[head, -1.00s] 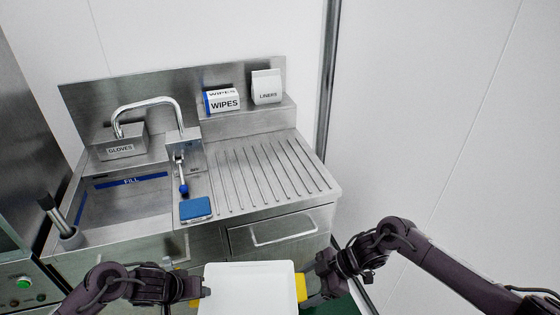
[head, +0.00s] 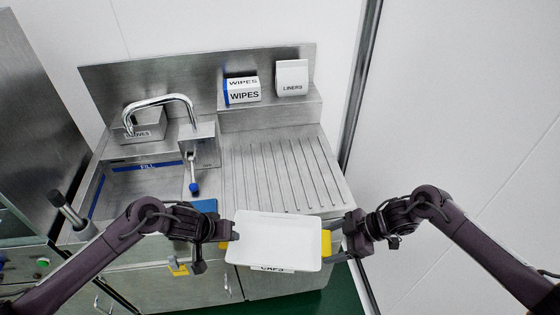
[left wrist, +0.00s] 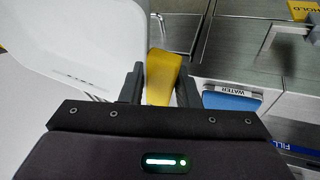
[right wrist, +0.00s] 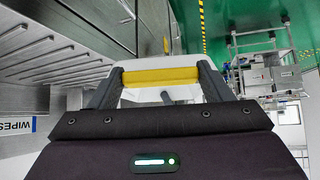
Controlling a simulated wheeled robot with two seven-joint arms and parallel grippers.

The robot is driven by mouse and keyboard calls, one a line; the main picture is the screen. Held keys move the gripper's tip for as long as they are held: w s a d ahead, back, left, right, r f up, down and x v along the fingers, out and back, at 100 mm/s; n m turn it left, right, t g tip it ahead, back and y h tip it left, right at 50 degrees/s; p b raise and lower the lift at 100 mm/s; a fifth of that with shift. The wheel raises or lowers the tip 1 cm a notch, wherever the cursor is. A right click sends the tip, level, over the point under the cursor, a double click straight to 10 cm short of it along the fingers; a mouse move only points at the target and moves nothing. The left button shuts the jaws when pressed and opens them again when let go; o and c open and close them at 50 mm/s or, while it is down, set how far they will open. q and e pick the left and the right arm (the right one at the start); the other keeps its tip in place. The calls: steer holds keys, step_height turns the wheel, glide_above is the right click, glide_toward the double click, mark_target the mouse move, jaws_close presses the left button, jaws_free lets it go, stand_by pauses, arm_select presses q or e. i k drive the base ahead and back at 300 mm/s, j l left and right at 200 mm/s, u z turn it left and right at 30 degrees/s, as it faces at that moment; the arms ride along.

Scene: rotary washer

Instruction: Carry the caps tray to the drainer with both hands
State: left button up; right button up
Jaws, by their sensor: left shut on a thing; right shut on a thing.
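The white caps tray (head: 274,238) has a label on its near side and yellow handles at both ends. It is held up in front of the counter and looks empty inside. My left gripper (head: 234,232) is shut on the left handle, a yellow bar (left wrist: 163,78) between its fingers in the left wrist view. My right gripper (head: 332,242) is shut on the right handle, a yellow bar (right wrist: 160,76) in the right wrist view. The ribbed steel drainer (head: 285,170) lies behind the tray, to the right of the sink; its front part is hidden by the tray.
The drainer surface is clear. A wipes box (head: 242,91) and a liners box (head: 292,78) stand on the shelf behind it. A faucet (head: 165,105), the sink (head: 140,185) and a blue pad (head: 205,206) are to the left. A wall is on the right.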

mark_target(282, 187)
steer(key=i, duration=0.85)
